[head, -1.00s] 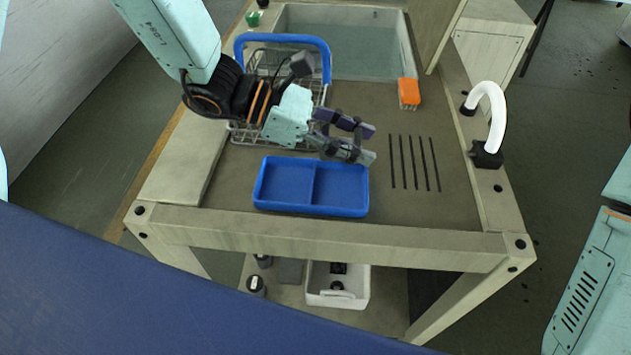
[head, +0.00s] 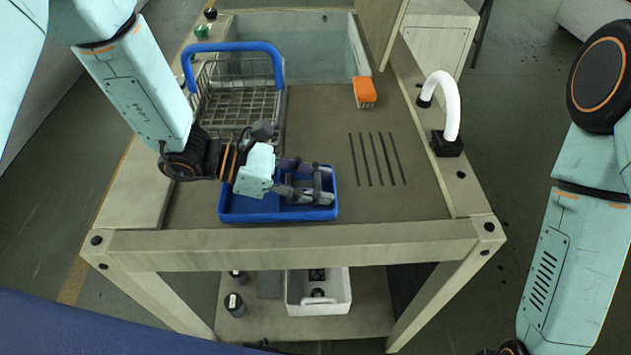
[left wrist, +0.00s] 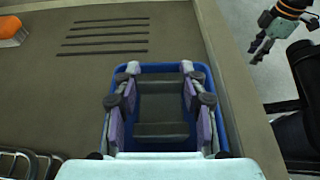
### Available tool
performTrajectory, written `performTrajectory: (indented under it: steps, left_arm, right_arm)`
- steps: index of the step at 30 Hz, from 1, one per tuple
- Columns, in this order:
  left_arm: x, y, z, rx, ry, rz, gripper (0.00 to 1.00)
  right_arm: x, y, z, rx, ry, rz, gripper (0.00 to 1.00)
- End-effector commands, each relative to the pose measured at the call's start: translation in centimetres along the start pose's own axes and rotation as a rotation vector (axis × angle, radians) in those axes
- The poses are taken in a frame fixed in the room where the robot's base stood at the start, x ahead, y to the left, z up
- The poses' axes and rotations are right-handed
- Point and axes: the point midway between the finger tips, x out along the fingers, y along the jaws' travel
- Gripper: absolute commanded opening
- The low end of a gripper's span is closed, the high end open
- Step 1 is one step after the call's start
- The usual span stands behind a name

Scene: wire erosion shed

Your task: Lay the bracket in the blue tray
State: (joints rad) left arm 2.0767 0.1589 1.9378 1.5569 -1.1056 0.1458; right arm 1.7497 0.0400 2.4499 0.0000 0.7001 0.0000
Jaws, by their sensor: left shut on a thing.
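The blue tray (head: 250,217) lies near the front of the bench, with two compartments. My left gripper (head: 318,186) is over its right compartment, pointing right. It is shut on the grey bracket (head: 323,198), which is at or just above the compartment floor; I cannot tell whether it touches. In the left wrist view the dark grey bracket (left wrist: 162,129) sits between the two purple-padded fingers, inside the outline of the blue tray (left wrist: 202,70). My right gripper (left wrist: 256,52) shows small in the left wrist view, away from the bench, its fingers apart and empty.
A wire basket (head: 238,103) with a blue handle stands behind the tray. A water basin (head: 300,45) is at the back. An orange-topped brush (head: 364,91), dark slots (head: 378,160) and a white curved spout (head: 447,95) are to the right. Bench between tray and slots is clear.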

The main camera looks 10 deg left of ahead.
Motion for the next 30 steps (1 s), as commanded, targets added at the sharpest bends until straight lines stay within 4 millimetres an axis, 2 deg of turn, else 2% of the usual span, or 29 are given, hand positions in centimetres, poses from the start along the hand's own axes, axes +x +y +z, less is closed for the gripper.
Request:
performTrajectory:
  steps: [7,8,15,26,30]
  left_arm:
    - [0.2,0.0,-0.4,0.0,-0.002,0.0,0.0]
    - [0.1,0.0,-0.4,-0.001,0.0,0.0,0.44]
    - [0.1,0.0,-0.3,-0.001,0.0,-0.001,0.65]
    - [0.0,0.0,0.1,-0.001,0.0,-0.001,0.65]
    - [-1.4,0.1,0.1,-0.002,-0.002,0.003,0.65]
  right_arm:
    - [0.5,0.0,0.0,0.0,0.0,0.0,0.4]
    - [0.4,0.0,0.0,0.0,0.0,0.0,0.4]
    - [0.3,0.0,0.0,0.0,0.0,0.0,0.4]
    - [-0.1,0.0,0.0,0.0,0.0,0.0,0.4]
    - [-0.2,0.0,0.0,0.0,0.0,0.0,0.4]
